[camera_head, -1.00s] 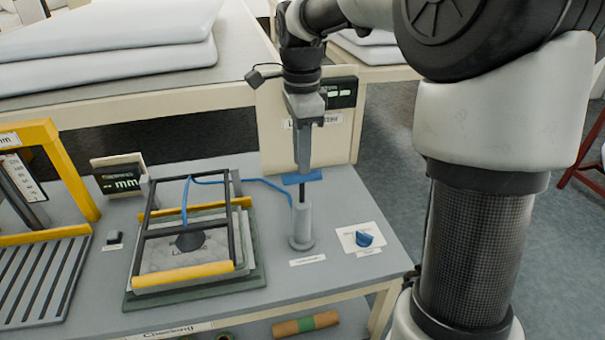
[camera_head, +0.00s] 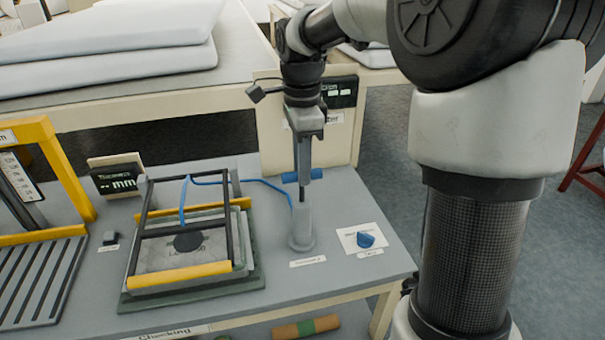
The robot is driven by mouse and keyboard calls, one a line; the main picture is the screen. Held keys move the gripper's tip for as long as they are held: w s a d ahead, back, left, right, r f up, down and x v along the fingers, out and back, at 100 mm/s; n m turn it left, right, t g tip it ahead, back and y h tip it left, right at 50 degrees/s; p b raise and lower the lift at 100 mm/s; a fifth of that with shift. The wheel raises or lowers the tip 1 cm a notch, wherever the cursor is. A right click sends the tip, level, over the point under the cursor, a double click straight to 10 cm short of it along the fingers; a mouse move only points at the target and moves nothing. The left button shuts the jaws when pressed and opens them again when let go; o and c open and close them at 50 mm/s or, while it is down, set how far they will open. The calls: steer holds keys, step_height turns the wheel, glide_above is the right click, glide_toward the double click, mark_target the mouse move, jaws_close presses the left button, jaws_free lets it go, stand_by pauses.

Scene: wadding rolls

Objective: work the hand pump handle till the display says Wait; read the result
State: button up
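The hand pump (camera_head: 302,228) is a grey cylinder standing upright on the bench, with a blue cross handle (camera_head: 290,177) on its rod. My gripper (camera_head: 303,178) points down over the pump, its fingers at the handle's height. The finger hides the middle of the handle, and I cannot tell whether it is clamped. A blue hose (camera_head: 262,182) runs from the pump to the framed test rig (camera_head: 190,275). A display (camera_head: 336,94) on the cream panel behind my gripper shows small lit characters, too small to read and partly hidden by my arm.
A second display (camera_head: 118,180) at the left reads "-- mm". A yellow frame (camera_head: 75,165) with a slatted base stands at far left. A blue knob (camera_head: 365,240) sits on a white card right of the pump. Folded wadding (camera_head: 110,50) lies behind.

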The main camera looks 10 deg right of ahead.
mark_target(302, 202)
steer(key=shift+f, duration=0.3)
steer(key=shift+f, duration=0.1)
steer(key=shift+f+b, duration=1.55)
steer(key=shift+f, duration=0.75)
steer(key=shift+f, duration=0.1)
steer(key=shift+f+b, duration=0.45)
steer(key=shift+f, duration=0.1)
steer(key=shift+f, duration=0.1)
